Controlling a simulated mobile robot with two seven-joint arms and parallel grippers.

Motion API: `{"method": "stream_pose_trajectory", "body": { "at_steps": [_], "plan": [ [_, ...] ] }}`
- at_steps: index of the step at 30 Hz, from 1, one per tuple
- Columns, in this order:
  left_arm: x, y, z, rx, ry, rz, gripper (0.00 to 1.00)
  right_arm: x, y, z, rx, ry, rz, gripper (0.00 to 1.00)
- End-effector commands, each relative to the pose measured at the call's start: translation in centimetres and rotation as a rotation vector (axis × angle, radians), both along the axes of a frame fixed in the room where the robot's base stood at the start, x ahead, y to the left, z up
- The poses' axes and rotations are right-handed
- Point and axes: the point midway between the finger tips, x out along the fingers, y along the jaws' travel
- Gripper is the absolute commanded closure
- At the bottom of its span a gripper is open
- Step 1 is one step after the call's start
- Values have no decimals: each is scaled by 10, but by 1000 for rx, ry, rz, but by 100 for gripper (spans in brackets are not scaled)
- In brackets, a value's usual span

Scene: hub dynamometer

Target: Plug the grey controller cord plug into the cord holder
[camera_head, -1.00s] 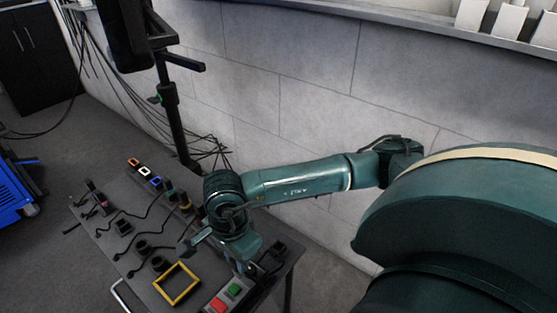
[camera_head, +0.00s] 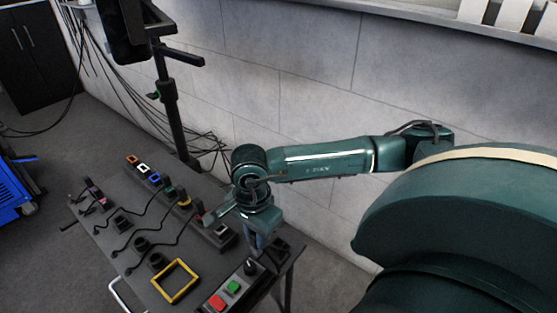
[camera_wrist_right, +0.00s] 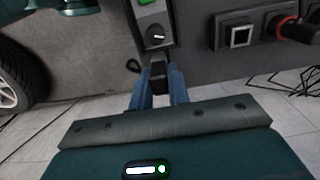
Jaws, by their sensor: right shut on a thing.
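My right gripper (camera_head: 262,243) is above the near right end of the bench, beside the controller box (camera_head: 228,290). In the right wrist view its two blue fingers (camera_wrist_right: 158,82) are shut on a dark plug (camera_wrist_right: 157,72), close to the end of the controller with the round knob (camera_wrist_right: 155,38). The fingers partly hide the plug. The cord holder (camera_head: 184,200) is a dark strip along the bench's wall side. Its grey-framed socket (camera_wrist_right: 240,37) looks empty in the right wrist view and lies to the right of the gripper. My left gripper is not in view.
A red-ringed plug (camera_wrist_right: 284,28) sits in the holder beside the grey-framed socket. Other cords run over the bench (camera_head: 100,236) from coloured sockets. A yellow frame (camera_head: 175,281) lies on the bench. A black stand (camera_head: 172,115) rises behind it, near the wall.

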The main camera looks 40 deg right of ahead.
Motion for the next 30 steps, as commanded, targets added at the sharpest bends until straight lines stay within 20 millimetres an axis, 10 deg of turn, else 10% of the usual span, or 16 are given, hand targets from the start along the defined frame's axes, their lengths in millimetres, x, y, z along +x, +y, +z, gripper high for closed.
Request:
{"method": "stream_pose_trajectory", "body": {
  "at_steps": [30],
  "plan": [
    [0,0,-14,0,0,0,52,9,-61,-1,-1,0,-1,100]
  ]
}}
